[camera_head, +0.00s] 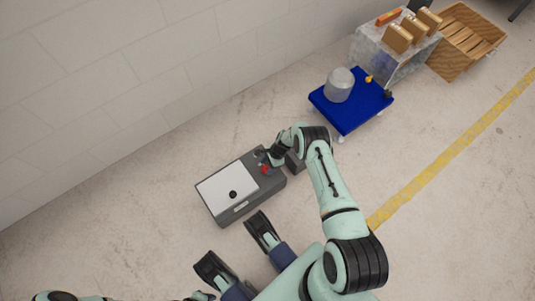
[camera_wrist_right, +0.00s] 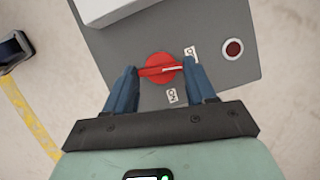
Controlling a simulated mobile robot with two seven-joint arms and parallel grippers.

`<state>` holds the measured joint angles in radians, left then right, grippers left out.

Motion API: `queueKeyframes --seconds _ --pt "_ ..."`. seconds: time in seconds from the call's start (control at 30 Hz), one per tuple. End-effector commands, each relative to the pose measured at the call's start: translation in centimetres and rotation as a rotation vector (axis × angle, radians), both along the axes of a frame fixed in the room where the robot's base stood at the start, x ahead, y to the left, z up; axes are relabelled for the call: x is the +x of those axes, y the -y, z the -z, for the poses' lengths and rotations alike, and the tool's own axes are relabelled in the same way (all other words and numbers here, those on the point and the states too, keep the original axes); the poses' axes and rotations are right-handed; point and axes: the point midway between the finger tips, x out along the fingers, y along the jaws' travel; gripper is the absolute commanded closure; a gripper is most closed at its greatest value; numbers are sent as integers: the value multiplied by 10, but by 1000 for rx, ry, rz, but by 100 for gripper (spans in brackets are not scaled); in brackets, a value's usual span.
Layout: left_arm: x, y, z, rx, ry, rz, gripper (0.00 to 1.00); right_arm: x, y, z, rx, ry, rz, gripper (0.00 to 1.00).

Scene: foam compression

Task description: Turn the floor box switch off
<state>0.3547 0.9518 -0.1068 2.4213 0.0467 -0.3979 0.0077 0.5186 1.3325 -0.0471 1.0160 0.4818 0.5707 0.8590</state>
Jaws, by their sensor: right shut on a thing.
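The floor box (camera_head: 276,186) is a dark grey box on the floor near the wall, with a white panel on its left part. Its red rotary switch (camera_head: 265,170) is on the right part of the top. In the right wrist view the red switch (camera_wrist_right: 158,60) has a bar handle lying across the picture. One label beside it reads ON; the other is hard to read. My right gripper (camera_head: 270,161) reaches down over it, and its blue fingers (camera_wrist_right: 161,72) are shut on the handle's two ends. My left gripper is not clearly visible.
A round dark red button (camera_wrist_right: 232,48) is on the same face, right of the switch. A blue cart (camera_head: 346,115) with a grey pot (camera_head: 339,85) stands beyond the box. A grey block (camera_head: 391,55) and wooden crate (camera_head: 458,57) are farther back. Floor right of my arm is clear.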

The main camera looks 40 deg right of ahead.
Motion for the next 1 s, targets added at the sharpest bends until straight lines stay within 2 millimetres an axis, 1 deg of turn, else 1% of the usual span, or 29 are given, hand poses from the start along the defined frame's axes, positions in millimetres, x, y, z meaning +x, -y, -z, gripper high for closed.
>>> queueKeyframes --seconds 0.2,0.4,0.93,0.97,1.0 --pt "0 0 0 0 0 0 57 2 1 0 -2 1 -122 75" --pt "0 0 0 0 1 0 57 2 1 0 -2 1 -182 75" --pt "0 0 0 0 1 0 57 2 0 1 -1 1 -206 75" --pt "0 0 0 0 0 0 57 2 0 1 -1 1 -206 42" --pt "0 0 0 0 0 0 57 2 0 1 -1 1 -206 28"
